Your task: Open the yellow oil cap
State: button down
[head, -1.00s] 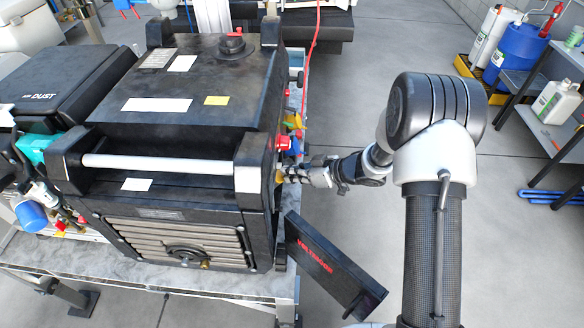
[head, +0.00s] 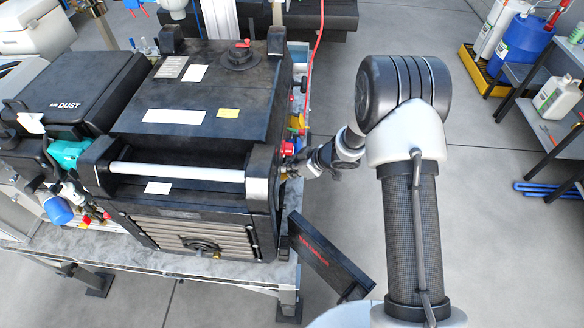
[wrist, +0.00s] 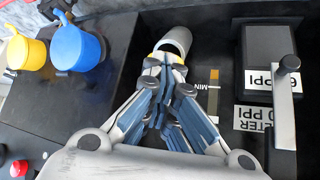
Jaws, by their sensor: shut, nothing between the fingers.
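My gripper (wrist: 163,75) is shut, its fingertips over the base of a short grey pipe (wrist: 178,39) in the wrist view. A little yellow (wrist: 153,55) shows around the fingertips at that pipe; most of it is hidden, so I cannot tell its full shape or whether it is turned. In the head view my gripper (head: 288,173) is at the right side of the black machine (head: 200,95), its fingertips largely hidden by the machine's edge. A black lid panel (head: 325,258) stands open below the gripper.
Yellow (wrist: 27,52) and blue (wrist: 78,46) round fittings stand left of the fingers, with a red knob (wrist: 19,168) below. A level strip marked MIN (wrist: 213,90) and a grey lever (wrist: 286,95) lie to the right.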

jog(key=shift+a, duration=0.15)
jog(key=c, duration=1.9)
grip_release()
jog(key=shift+o, duration=1.1)
jog(key=shift+w+a+f, duration=0.1)
jog(key=shift+a, duration=0.05)
jog(key=shift+d, duration=0.2)
jog(key=v, duration=1.2)
